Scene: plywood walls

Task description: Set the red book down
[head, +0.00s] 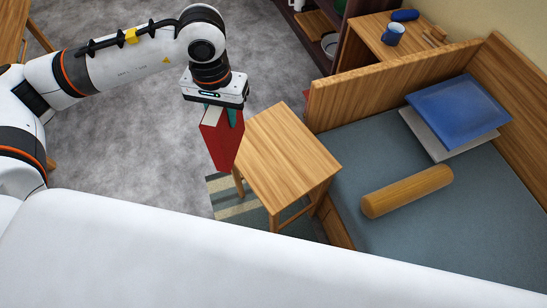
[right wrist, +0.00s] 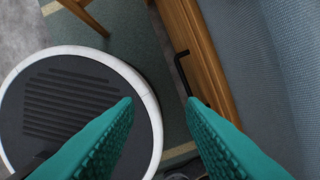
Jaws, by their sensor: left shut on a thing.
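The red book (head: 222,142) hangs upright below my left gripper (head: 221,113), which is shut on its upper end. The pale page edges show at the top of the book. The book is just left of a small wooden table (head: 288,152), above the floor; its lower right edge comes close to the tabletop edge in the picture, and I cannot tell if they touch. My right gripper (right wrist: 160,102) shows only in the right wrist view, with its teal fingers apart and nothing between them. The book is not in that view.
The small table's top is bare. A bed (head: 360,228) with a wooden frame stands to the right, holding a blue cushion (head: 455,105), a grey one beneath and a tan bolster (head: 407,190). A side table (head: 368,36) with a blue mug (head: 393,34) is behind. A striped rug (head: 228,200) lies below.

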